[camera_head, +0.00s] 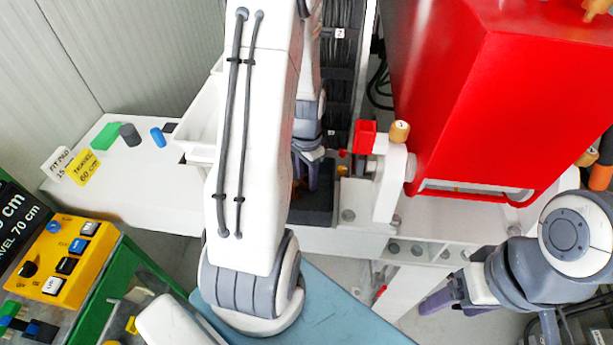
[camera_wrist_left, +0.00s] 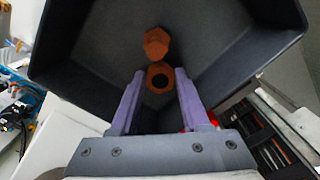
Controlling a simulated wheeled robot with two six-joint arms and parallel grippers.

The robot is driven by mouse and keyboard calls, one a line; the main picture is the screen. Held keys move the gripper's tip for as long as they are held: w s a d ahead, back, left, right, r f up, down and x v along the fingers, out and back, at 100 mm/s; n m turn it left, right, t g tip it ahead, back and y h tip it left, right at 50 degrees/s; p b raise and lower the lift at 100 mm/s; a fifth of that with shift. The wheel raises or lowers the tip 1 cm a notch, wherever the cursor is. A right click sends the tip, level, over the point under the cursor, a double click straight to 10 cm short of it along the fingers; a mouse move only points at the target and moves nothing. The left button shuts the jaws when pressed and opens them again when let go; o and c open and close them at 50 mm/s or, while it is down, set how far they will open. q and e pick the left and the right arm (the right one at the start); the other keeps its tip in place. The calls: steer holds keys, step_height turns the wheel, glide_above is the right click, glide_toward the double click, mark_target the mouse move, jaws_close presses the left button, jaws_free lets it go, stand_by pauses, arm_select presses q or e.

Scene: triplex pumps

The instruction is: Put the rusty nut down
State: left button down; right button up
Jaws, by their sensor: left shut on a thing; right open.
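The rusty nut (camera_wrist_left: 160,78), orange-brown with a dark hole, is between the fingertips of my left gripper (camera_wrist_left: 160,74) in the left wrist view. My left gripper is shut on it, inside a dark grey bin (camera_wrist_left: 85,28). A second orange-brown hex piece (camera_wrist_left: 156,42) lies just beyond the nut in the bin. In the head view my left gripper (camera_head: 312,180) reaches down into the dark bin (camera_head: 318,210), and my arm hides part of it. I cannot tell whether the nut touches the bin floor. My right gripper (camera_head: 440,300) is open and empty at lower right.
A white bench (camera_head: 130,190) carries a green block (camera_head: 106,136), a grey cylinder (camera_head: 130,134) and a blue cylinder (camera_head: 158,137). A white bracket (camera_head: 390,185) stands right of the bin. A large red housing (camera_head: 470,90) fills the back right. A yellow control box (camera_head: 65,260) is at lower left.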

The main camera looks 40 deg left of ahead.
arm_select(q)
steer(key=shift+f, duration=0.45)
steer(key=shift+f, duration=0.1)
steer(key=shift+c, duration=1.9)
jaws_free()
